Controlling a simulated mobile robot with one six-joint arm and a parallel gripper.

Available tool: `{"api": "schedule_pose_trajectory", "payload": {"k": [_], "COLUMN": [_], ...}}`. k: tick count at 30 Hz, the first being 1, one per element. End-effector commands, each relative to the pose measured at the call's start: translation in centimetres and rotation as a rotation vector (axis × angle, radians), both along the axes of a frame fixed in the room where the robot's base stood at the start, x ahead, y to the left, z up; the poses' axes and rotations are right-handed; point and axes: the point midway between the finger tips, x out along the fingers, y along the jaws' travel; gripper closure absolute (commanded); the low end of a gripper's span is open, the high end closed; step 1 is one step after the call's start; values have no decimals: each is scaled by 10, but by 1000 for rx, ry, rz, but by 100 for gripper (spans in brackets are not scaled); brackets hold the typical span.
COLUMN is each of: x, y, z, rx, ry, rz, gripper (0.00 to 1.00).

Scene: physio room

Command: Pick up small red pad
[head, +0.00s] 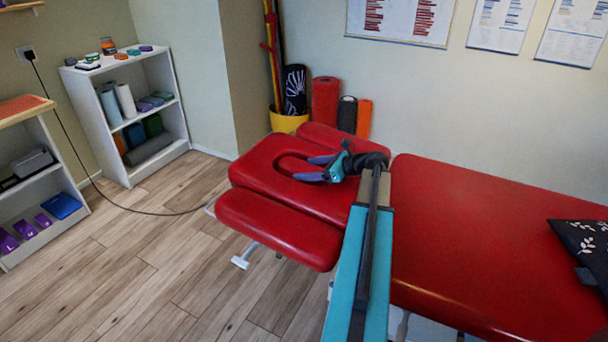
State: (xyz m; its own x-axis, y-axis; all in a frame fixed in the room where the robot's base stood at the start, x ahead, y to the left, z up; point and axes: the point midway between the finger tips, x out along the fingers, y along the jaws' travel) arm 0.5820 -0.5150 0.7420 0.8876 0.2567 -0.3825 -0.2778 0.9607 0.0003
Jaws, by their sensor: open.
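The red treatment table (470,240) has a head end made of several smaller red padded parts. The front side pad (275,228) is long and rounded. The rear side pad (330,138) is partly hidden behind my arm. Between them lies the red headrest (262,172) with a curved face opening. I cannot tell which of these is the small red pad; no loose one stands out. My gripper (309,168) is open, its two purple-blue fingers apart and pointing left above the headrest opening. Nothing shows between the fingers.
A dark patterned cushion (582,240) lies at the table's right. White shelves (125,125) with rollers and small items stand at the left wall. A yellow bin (287,123) and upright rollers (325,100) stand behind the table. The wooden floor at left is clear except for a black cable.

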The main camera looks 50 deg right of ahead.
Motion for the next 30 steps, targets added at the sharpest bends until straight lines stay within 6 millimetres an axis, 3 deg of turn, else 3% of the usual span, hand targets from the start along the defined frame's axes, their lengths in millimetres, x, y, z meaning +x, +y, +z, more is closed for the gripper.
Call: {"api": "schedule_pose_trajectory", "payload": {"k": [7,14,23,30], "x": [0,0,0,0], "y": [0,0,0,0], "z": [0,0,2,21], "rx": [0,0,-1,-3], "ry": [0,0,-1,-2], "rz": [0,0,0,0], "gripper": [27,62,62,62]}}
